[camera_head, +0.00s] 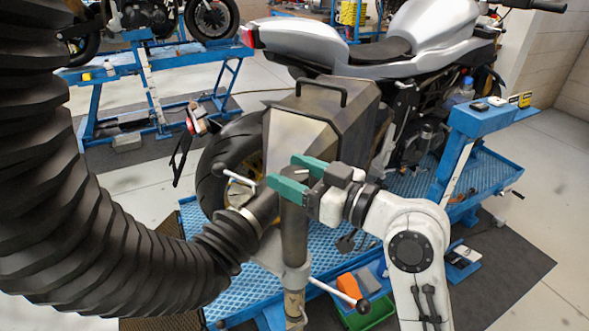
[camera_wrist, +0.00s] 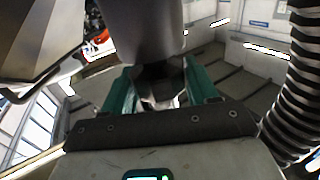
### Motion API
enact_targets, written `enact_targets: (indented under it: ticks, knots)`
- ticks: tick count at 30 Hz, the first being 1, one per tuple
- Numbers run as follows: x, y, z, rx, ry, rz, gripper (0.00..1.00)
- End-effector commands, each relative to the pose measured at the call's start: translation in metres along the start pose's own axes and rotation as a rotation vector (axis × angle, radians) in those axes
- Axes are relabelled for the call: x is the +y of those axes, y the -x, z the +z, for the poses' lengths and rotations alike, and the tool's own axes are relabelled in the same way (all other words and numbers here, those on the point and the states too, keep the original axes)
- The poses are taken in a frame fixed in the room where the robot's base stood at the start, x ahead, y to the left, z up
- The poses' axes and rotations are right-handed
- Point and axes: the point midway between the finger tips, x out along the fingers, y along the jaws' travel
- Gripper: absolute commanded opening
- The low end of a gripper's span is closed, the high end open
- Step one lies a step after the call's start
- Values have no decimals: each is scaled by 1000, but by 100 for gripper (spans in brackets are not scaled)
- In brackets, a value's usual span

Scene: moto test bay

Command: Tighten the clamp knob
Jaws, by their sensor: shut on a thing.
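A grey upright post (camera_head: 293,235) stands in the middle of the head view, with a wide black hose joined to its left side. My gripper (camera_head: 283,170) reaches in from the right at the post's top, its green fingers on either side of it. The fingers are shut on the clamp knob (camera_head: 301,172), which they mostly hide. In the wrist view, my gripper (camera_wrist: 160,72) holds a dark narrow piece below a thick dark cylinder (camera_wrist: 150,28). A ball-ended rod (camera_head: 240,178) sticks out left of the post top. Another rod (camera_head: 335,292) with a dark ball is lower down.
The black hose (camera_head: 110,230) fills the left side. A grey metal hood (camera_head: 320,120) stands right behind the gripper. A silver motorcycle (camera_head: 400,45) stands on a blue lift (camera_head: 480,180). Orange and green bins (camera_head: 368,318) lie below. Open floor (camera_head: 555,200) shows at right.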

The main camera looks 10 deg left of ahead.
Motion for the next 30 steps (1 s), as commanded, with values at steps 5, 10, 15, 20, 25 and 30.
enact_targets:
  ticks: [5, 10, 15, 20, 25, 30]
  knots:
    - [-3, -1, -3, -3, -2, 120, 28]
    - [-3, -1, -4, -3, -2, 243, 28]
    - [-3, -2, -3, -3, 0, 350, 28]
    - [-3, -2, -2, -2, -1, 444, 28]
    - [-3, -2, 1, -1, 1, 545, 28]
    - [-3, -3, 4, 0, 2, 645, 28]
